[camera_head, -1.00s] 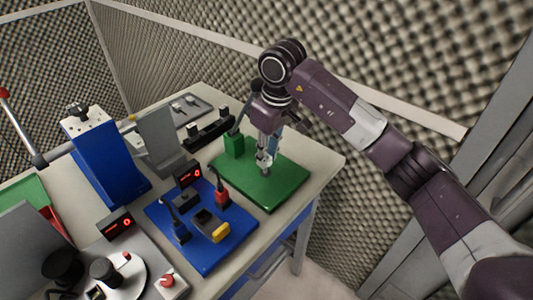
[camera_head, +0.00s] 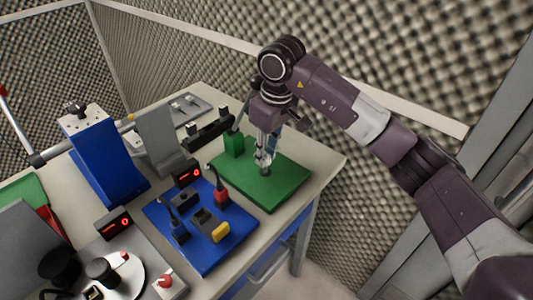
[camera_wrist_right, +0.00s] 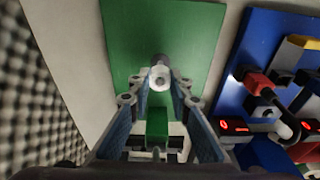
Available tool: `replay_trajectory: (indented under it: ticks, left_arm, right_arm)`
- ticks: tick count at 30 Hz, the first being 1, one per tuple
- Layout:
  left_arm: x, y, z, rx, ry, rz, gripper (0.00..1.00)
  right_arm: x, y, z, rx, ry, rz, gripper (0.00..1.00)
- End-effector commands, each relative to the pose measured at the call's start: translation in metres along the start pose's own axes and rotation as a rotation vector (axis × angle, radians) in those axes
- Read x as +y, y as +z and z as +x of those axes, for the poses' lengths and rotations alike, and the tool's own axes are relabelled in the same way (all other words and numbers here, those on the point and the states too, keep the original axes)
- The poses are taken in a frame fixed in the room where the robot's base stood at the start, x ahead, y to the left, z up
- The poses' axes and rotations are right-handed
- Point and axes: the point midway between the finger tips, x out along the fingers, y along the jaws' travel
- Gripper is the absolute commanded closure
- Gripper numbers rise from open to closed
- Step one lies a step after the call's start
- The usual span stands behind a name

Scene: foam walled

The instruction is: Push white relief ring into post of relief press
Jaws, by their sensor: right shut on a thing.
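The relief press is a green plate (camera_head: 285,185) at the table's right end, with a green upright block (camera_head: 234,145) behind and a grey post (camera_head: 266,170) standing on it. My right gripper (camera_head: 262,158) points down over the plate, close to the post. In the right wrist view my right gripper (camera_wrist_right: 160,92) is shut on the white relief ring (camera_wrist_right: 160,78), which lies between the fingertips. The end of the post (camera_wrist_right: 159,60) shows just beyond the ring; I cannot tell whether the ring is around it. The left gripper is not in view.
A blue plate (camera_head: 190,250) with small fixtures and a red display (camera_head: 187,174) lies left of the press. A tall blue press (camera_head: 108,165) and a grey panel (camera_head: 160,142) stand further left. The table's right edge is near the green plate; a foam wall is behind.

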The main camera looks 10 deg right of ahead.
Motion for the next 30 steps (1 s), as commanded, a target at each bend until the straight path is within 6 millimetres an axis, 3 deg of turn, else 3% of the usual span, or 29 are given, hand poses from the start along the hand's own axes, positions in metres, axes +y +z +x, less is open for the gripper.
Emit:
replay_trajectory:
  ticks: [30]
  left_arm:
    - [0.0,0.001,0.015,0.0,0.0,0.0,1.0]
  right_arm:
    - [0.0,0.002,0.017,0.0,0.001,0.0,0.94]
